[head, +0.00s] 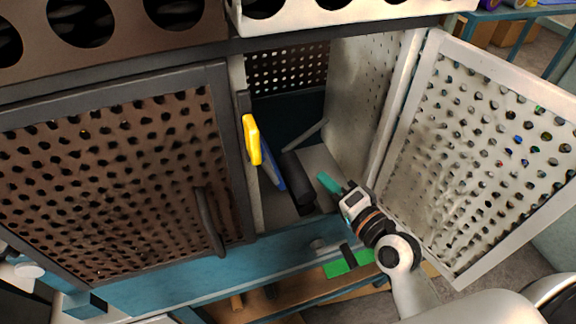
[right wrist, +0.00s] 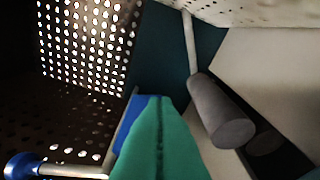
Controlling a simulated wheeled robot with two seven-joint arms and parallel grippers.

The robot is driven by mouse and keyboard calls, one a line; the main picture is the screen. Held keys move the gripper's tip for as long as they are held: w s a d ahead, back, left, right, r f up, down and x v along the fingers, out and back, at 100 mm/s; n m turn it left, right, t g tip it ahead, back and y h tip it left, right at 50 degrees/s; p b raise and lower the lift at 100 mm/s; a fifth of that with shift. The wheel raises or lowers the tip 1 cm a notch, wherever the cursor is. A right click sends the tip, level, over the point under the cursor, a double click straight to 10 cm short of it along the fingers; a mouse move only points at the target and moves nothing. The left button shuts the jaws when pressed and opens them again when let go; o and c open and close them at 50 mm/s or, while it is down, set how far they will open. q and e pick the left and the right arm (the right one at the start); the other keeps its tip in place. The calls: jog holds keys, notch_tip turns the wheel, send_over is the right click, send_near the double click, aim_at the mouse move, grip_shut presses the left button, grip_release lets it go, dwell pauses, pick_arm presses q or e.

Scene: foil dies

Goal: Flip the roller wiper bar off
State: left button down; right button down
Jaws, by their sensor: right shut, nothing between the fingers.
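Inside the open cabinet bay, a dark grey cylindrical grip (head: 298,180) meets a thin light rod (head: 306,134). In the right wrist view the grip (right wrist: 222,115) points toward the camera, with the rod (right wrist: 190,42) behind it. A blue bar (head: 273,172) with a yellow end piece (head: 251,139) stands to its left. I cannot tell for certain which part is the wiper bar. My right gripper (head: 326,181) has its teal fingers together and empty, right of the grip in the head view. In the right wrist view the fingers (right wrist: 160,140) partly hide the blue part (right wrist: 126,122).
A perforated white door (head: 470,150) hangs open on the right, close to my right arm. A closed brown perforated door (head: 110,180) with a dark handle (head: 208,222) covers the left. A blue-knobbed metal rod (right wrist: 75,170) shows in the wrist view.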

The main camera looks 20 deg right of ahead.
jog(key=p+x, duration=0.1)
jog(key=x, duration=0.3)
jog(key=p+x, duration=0.1)
jog(key=x, duration=0.4)
jog(key=shift+r, duration=0.2)
jog(key=shift+s+a+f+p, duration=0.15)
jog(key=shift+a+f, duration=0.1)
jog(key=shift+a, duration=0.35)
jog(key=shift+s+a+f+p, duration=0.15)
jog(key=shift+a+f, duration=0.15)
jog(key=shift+a, duration=0.35)
jog(key=shift+a+f, duration=0.25)
jog(key=shift+a, duration=0.35)
